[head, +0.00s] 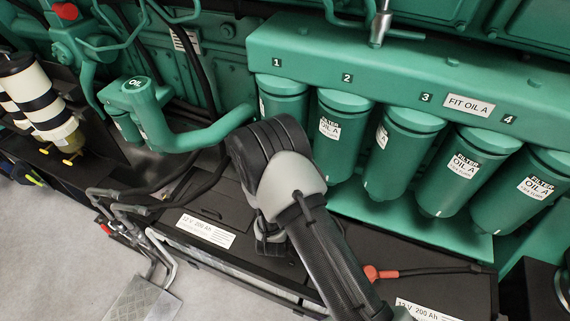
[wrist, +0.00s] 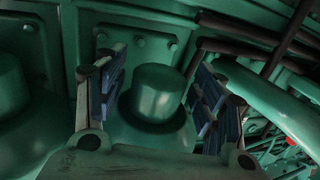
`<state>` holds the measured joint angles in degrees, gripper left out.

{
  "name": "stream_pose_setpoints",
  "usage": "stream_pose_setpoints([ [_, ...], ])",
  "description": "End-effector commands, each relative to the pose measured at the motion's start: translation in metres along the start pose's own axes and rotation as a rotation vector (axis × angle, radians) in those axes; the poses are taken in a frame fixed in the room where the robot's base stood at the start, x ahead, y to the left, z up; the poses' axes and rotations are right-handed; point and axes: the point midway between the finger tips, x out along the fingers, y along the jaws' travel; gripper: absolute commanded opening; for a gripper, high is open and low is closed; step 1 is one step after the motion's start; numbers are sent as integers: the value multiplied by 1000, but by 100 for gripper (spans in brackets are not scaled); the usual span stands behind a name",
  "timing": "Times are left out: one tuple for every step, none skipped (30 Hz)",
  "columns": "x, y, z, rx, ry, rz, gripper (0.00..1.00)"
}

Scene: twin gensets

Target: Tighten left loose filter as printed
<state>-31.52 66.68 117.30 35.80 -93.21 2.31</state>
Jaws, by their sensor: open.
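Several green oil filters hang in a row under the green manifold (head: 385,62), numbered from 1 at the left. Filter 1 (head: 283,97) is partly hidden by my arm. Filter 2 (head: 345,103), filter 3 (head: 405,150) and filter 4 (head: 455,195) hang to its right. The visible labels read "FILTER OIL A"; filter 3's is turned sideways. Which filter is loose cannot be told. In the wrist view my gripper (wrist: 160,88) is open, its blue-padded fingers on either side of a green cylinder (wrist: 160,95), with no clear contact. My fingers are hidden in the head view.
A plate (head: 469,105) on the manifold reads "FIT OIL A". A green pipe (head: 205,135) with an "OIL" cap runs left of filter 1. Black batteries (head: 420,280) with a red-ended cable (head: 385,273) lie below the filters. The grey floor (head: 60,220) at left is open.

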Motion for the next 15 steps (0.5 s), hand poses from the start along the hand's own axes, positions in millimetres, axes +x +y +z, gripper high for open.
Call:
stream_pose_setpoints([
  [1,-3,1,2,4,29,63],
  [0,-3,1,2,4,49,63],
  [0,-3,1,3,3,76,63],
  [1,-3,1,4,5,100,63],
  [1,-3,1,4,6,127,63],
  [0,-3,2,4,4,162,63],
  [0,-4,2,6,3,189,63],
  [1,-3,2,5,5,222,63],
  [1,-3,3,6,4,262,63],
  [0,-4,3,8,4,293,63],
  [1,-3,3,7,6,326,63],
  [1,-3,3,7,3,367,63],
  [1,-3,3,7,3,398,63],
  [1,-3,3,7,4,430,63],
  [1,-3,3,7,2,469,63],
])
